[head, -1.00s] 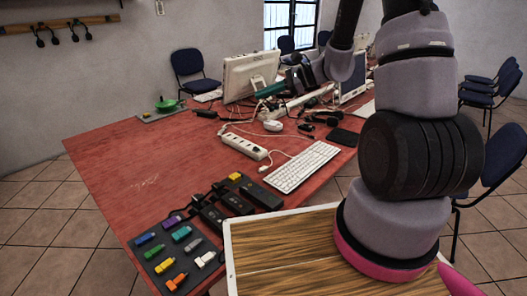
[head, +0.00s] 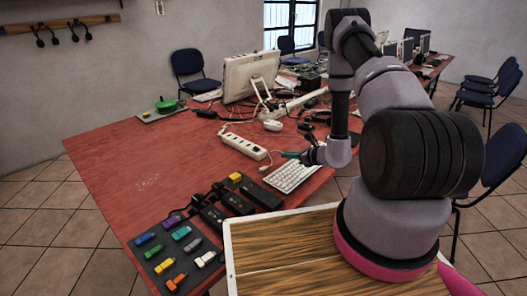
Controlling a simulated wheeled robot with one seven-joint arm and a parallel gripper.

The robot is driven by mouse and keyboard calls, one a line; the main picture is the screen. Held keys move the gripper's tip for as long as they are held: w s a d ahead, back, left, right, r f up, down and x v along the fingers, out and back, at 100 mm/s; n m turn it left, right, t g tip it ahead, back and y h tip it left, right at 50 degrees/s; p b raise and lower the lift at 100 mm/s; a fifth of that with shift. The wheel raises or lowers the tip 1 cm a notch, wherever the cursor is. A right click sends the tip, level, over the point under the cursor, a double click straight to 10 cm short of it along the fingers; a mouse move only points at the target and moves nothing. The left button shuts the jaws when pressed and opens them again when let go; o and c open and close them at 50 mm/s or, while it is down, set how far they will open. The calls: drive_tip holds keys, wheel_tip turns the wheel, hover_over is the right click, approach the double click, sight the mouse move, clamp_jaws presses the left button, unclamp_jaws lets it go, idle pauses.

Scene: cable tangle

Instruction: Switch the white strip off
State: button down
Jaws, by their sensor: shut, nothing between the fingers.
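The white strip (head: 245,146) lies on the red table, left of the keyboard, running from upper left to lower right. A white cable leaves its upper end. Whether its switch is on or off is too small to tell. My gripper (head: 287,154) is shut and empty, with its tip to the right of the strip's lower right end, above the keyboard (head: 290,176). It appears apart from the strip. My arm hides part of the keyboard and the table behind it.
Black adapters (head: 213,217) and a dark tray (head: 178,253) of colored USB sticks lie at the table's front. A monitor (head: 250,78), a white mouse (head: 273,125) and tangled cables are behind the strip.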

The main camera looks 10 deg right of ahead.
drive_tip(key=shift+a, duration=0.1)
approach(261, 153)
drive_tip(key=x, duration=0.4)
drive_tip(key=shift+w+a+f, duration=0.2)
drive_tip(key=shift+f, duration=0.2)
drive_tip(key=shift+w+a+r, duration=0.3)
drive_tip(key=shift+w+a, duration=0.35)
drive_tip(key=shift+w, duration=0.25)
drive_tip(key=shift+w+a, duration=0.3)
drive_tip(key=shift+w, duration=0.15)
drive_tip(key=shift+r, duration=0.1)
drive_tip(key=shift+w+a+r, duration=0.35)
drive_tip(key=shift+w, duration=0.15)
drive_tip(key=shift+r, duration=0.1)
drive_tip(key=shift+a+r, duration=0.1)
drive_tip(key=shift+r, duration=0.05)
